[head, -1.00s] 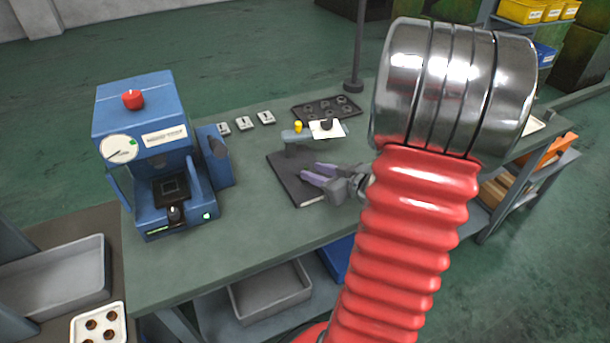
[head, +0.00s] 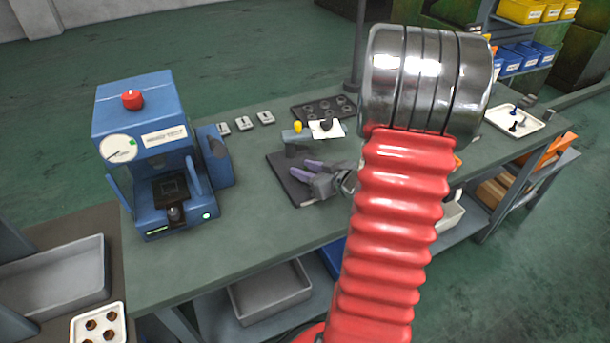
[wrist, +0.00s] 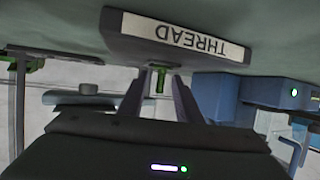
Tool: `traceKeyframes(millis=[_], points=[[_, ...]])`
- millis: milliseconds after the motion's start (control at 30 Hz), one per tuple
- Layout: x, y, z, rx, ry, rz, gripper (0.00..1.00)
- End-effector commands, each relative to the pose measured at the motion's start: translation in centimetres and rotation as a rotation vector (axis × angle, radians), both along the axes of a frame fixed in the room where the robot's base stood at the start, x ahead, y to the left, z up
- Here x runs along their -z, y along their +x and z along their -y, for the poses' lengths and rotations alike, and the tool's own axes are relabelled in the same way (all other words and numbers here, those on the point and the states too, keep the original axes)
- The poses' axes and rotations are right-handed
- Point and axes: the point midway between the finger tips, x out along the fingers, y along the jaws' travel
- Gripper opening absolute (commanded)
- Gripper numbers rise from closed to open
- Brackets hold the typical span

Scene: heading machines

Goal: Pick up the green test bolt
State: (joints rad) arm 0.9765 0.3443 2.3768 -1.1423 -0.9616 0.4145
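A small green bolt (wrist: 160,82) shows in the wrist view, where the bench appears upside down. It stands by the dark block labelled THREAD (wrist: 122,40), between the tips of my two fingers. My gripper (wrist: 160,86) is open, with a visible gap on each side of the bolt. In the head view my gripper (head: 302,169) has its purple fingers apart, low over the dark plate (head: 281,165). I cannot make out the green bolt in the head view.
A blue press (head: 150,105) stands at the left of the bench. A grey fixture with a yellow knob (head: 298,127), a white card (head: 339,129) and a dark ring tray (head: 300,111) lie behind my gripper. A white tray (head: 497,118) is at the right.

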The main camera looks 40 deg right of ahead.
Motion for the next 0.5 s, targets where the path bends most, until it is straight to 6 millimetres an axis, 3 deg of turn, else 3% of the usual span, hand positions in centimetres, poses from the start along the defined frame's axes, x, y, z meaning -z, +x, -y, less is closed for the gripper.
traceKeyframes(millis=[400, 500], points=[[-0.05, -0.01, -0.02, -0.001, -0.001, 0.0, 0.31], [-0.05, -0.01, -0.02, -0.001, -0.001, 0.001, 0.25]])
